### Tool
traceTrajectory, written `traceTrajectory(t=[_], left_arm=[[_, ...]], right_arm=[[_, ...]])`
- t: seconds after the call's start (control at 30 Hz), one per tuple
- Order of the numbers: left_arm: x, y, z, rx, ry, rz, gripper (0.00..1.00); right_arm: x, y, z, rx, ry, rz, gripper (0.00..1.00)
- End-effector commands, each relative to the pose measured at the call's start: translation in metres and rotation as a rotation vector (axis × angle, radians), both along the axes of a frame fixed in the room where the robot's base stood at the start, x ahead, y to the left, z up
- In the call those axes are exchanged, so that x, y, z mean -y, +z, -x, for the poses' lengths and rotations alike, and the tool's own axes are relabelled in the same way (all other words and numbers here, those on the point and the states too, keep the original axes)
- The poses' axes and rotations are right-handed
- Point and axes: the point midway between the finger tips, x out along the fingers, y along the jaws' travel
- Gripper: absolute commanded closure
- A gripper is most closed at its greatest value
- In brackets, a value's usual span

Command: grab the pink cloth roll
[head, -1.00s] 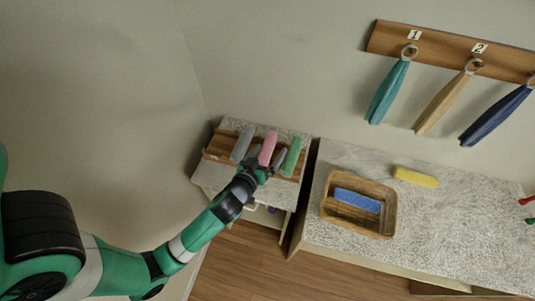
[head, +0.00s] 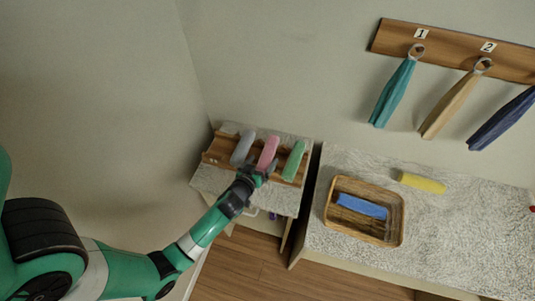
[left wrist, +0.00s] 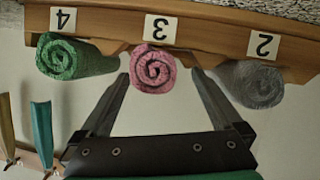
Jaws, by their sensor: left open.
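The pink cloth roll (head: 267,152) lies on the wooden rack, between the grey roll (head: 242,147) and the green roll (head: 294,160). In the left wrist view, which is upside down, the pink roll's spiral end (left wrist: 153,70) faces me below the label 3. My left gripper (head: 259,168) is open and empty just in front of the pink roll's near end. In the wrist view its two fingers (left wrist: 160,82) stand on either side of the pink roll, with gaps to it. My right gripper is not in view.
The rack (head: 217,151) sits on a small speckled cabinet by the wall. To its right, a counter holds a basket (head: 329,212) with a blue roll (head: 362,206), and a yellow roll (head: 423,183). Towels hang from a wall board (head: 393,39).

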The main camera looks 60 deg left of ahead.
Motion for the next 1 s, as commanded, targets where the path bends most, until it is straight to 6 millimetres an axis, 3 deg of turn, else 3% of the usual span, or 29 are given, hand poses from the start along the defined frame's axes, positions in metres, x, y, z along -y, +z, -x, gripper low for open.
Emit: traceTrajectory(t=[0.2, 0.5, 1.0], left_arm=[[-0.021, -0.015, -0.025, 0.002, 0.002, -0.001, 0.0], [-0.024, -0.016, -0.03, 0.002, 0.0, -0.001, 0.02], [-0.024, -0.016, -0.029, 0.002, 0.0, -0.001, 0.9]], right_arm=[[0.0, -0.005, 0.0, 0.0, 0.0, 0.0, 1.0], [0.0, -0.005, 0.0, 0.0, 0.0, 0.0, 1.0], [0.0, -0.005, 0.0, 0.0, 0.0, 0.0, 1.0]])
